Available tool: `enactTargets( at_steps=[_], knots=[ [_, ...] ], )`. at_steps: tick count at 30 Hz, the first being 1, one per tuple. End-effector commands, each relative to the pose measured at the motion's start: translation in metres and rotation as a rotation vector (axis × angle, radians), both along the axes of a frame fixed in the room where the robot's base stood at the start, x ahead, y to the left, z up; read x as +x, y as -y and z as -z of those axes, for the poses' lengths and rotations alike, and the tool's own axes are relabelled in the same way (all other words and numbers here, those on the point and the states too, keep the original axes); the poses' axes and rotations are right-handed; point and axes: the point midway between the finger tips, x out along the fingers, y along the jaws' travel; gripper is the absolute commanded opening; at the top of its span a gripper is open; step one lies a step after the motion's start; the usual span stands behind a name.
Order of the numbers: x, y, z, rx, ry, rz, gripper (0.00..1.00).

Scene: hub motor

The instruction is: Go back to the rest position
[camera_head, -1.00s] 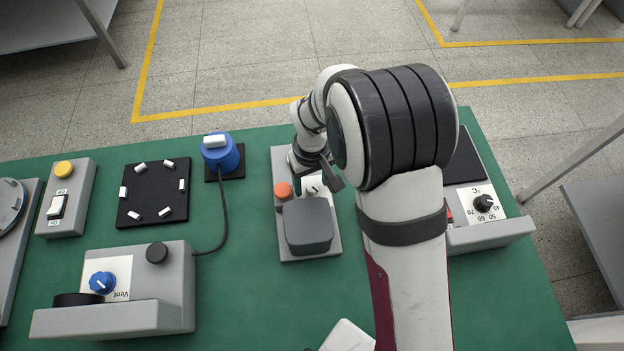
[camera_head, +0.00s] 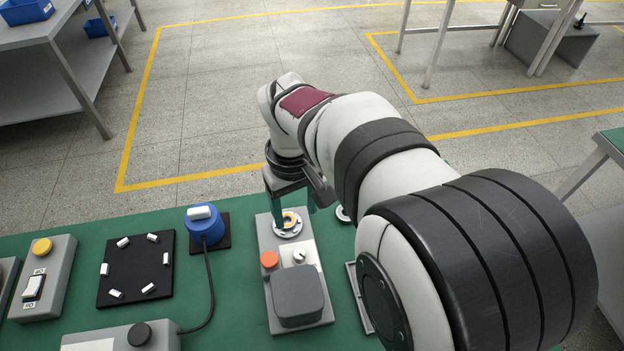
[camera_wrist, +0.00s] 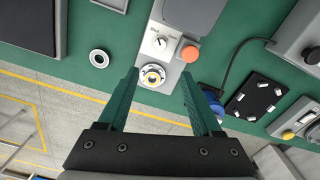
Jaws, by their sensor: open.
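My gripper (camera_head: 293,212) is open and empty, with green fingers. In the wrist view my gripper (camera_wrist: 161,74) points down over the far end of a grey station. My arm hides much of the table's right side.
A loose silver ring (camera_wrist: 99,58) lies on the green table beside the station. Left of the station are a blue cylinder (camera_head: 205,228) with a cable, a black plate (camera_head: 136,268) with several white pieces, and a switch box (camera_head: 43,279).

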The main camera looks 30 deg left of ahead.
Motion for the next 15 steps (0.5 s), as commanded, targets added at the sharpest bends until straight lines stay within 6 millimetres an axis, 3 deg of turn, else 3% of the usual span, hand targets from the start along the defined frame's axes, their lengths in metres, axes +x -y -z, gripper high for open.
enactTargets(
  at_steps=[12, 14, 15],
  knots=[
    [0.001, 0.002, -0.001, 0.001, -0.001, 0.007, 0.66],
    [0.004, 0.016, -0.007, 0.004, -0.003, 0.059, 0.66],
    [0.008, 0.036, -0.015, 0.009, -0.009, 0.134, 0.66]
  ],
)
